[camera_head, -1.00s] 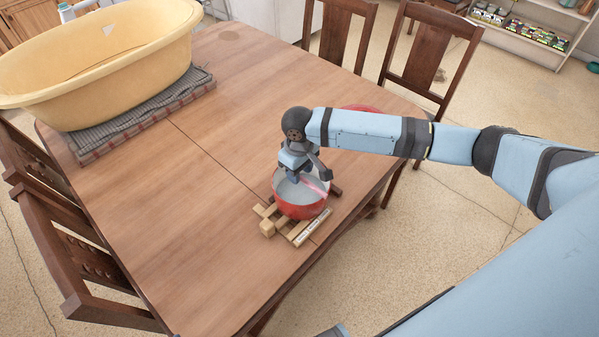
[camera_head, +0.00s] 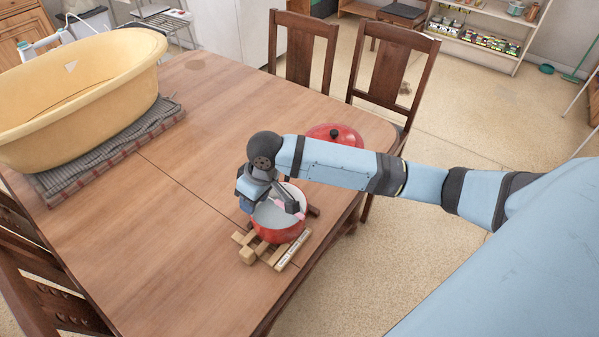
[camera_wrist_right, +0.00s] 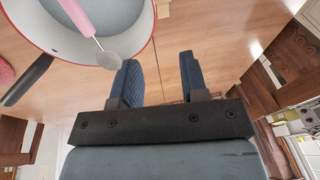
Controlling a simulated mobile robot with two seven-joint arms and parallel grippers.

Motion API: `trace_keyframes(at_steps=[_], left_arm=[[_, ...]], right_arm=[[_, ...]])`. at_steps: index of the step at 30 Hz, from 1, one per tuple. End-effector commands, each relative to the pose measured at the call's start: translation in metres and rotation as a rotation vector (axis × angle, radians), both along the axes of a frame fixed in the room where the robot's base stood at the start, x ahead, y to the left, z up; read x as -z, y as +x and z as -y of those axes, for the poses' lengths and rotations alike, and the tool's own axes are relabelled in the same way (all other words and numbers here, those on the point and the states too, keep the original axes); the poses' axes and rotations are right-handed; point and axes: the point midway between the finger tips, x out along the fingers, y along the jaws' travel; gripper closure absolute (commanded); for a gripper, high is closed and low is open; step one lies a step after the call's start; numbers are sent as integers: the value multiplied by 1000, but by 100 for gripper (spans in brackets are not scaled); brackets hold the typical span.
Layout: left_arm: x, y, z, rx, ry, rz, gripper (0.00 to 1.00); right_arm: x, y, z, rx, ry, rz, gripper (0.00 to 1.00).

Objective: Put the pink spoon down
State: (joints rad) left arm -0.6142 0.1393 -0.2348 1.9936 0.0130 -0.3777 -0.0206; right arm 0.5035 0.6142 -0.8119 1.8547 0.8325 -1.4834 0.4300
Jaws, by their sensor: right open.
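The pink spoon (camera_wrist_right: 75,17) lies at the red pot in the right wrist view, its pink handle over the pot's pale inside and its grey end near the rim. In the head view a bit of pink (camera_head: 300,215) shows at the pot's right side. The red pot (camera_head: 277,235) sits on a wooden trivet (camera_head: 248,256). My right gripper (camera_head: 268,203) is by the pot's left rim, partly in front of it. In the right wrist view my right gripper (camera_wrist_right: 160,75) is open, with only table between its fingers and the spoon outside them. My left gripper is not in view.
A red lid (camera_head: 340,136) lies behind my right arm. A yellow tub (camera_head: 80,95) stands on a folded cloth (camera_head: 55,190) at the left. The middle of the wooden table (camera_head: 180,215) is clear. Chairs (camera_head: 390,75) stand around the table.

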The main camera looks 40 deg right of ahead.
Motion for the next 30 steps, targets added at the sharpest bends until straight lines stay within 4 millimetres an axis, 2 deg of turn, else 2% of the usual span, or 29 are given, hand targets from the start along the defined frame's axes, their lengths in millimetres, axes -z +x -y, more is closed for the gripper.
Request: trace_keyframes(at_steps=[1, 6, 10, 13, 19, 24, 30], left_arm=[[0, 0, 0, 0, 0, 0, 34], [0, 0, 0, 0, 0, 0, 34], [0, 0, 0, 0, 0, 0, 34], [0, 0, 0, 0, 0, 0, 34], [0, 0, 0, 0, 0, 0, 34], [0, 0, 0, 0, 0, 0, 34], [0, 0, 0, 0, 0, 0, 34]], right_arm=[[16, -11, -15, -6, 53, 26, 60], [49, -33, -47, 0, 194, 165, 60], [70, -53, -61, 28, 271, 273, 60], [84, -70, -64, 61, 308, 359, 60], [109, -113, -53, 135, 316, 528, 60], [126, -156, -30, 183, 255, 656, 60], [135, -193, -8, 201, 175, 745, 60]])
